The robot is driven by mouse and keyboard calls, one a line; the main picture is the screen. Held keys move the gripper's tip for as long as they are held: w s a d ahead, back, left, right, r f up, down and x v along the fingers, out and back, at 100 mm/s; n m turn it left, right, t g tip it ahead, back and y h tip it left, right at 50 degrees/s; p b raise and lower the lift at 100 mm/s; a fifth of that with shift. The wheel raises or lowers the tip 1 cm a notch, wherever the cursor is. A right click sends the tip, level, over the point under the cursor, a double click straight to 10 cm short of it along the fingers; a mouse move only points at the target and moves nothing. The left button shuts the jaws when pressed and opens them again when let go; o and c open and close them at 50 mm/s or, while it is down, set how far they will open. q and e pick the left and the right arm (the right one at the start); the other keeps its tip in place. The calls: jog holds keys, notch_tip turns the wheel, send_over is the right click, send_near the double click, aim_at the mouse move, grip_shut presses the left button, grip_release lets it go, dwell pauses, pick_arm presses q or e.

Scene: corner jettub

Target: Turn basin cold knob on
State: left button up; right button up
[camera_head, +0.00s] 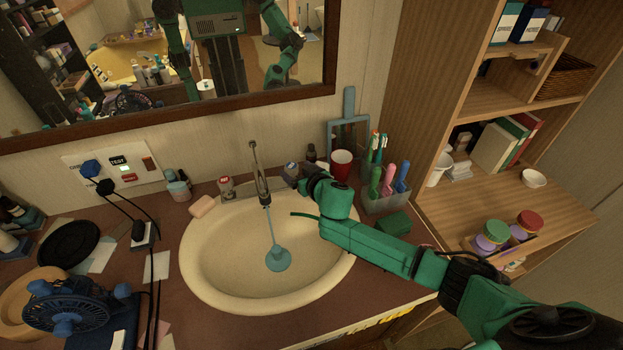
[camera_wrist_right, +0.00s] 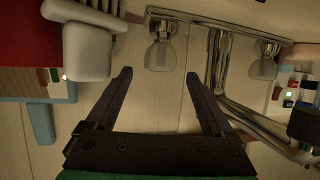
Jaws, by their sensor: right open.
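The cream basin (camera_head: 200,270) is set in the brown counter, with a metal faucet (camera_head: 261,185) at its back edge. My right gripper (camera_head: 288,170) is over the back rim, just right of the faucet. In the right wrist view my right gripper (camera_wrist_right: 158,75) is open and empty. A clear knob (camera_wrist_right: 160,54) on the metal fixture shows beyond and between its fingertips, on the side near the red cup. I cannot tell whether the fingers touch it. A second clear knob (camera_wrist_right: 263,68) is beyond the faucet. My left gripper is not in view.
A red cup (camera_head: 341,163) and a toothbrush holder (camera_head: 386,197) stand right of my right gripper. A pink soap (camera_head: 203,206) lies left of the faucet. A wooden shelf (camera_head: 520,200) bounds the right side.

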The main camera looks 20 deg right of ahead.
jog(key=v, duration=1)
jog(key=shift+s, duration=0.25)
jog(key=shift+r, duration=0.1)
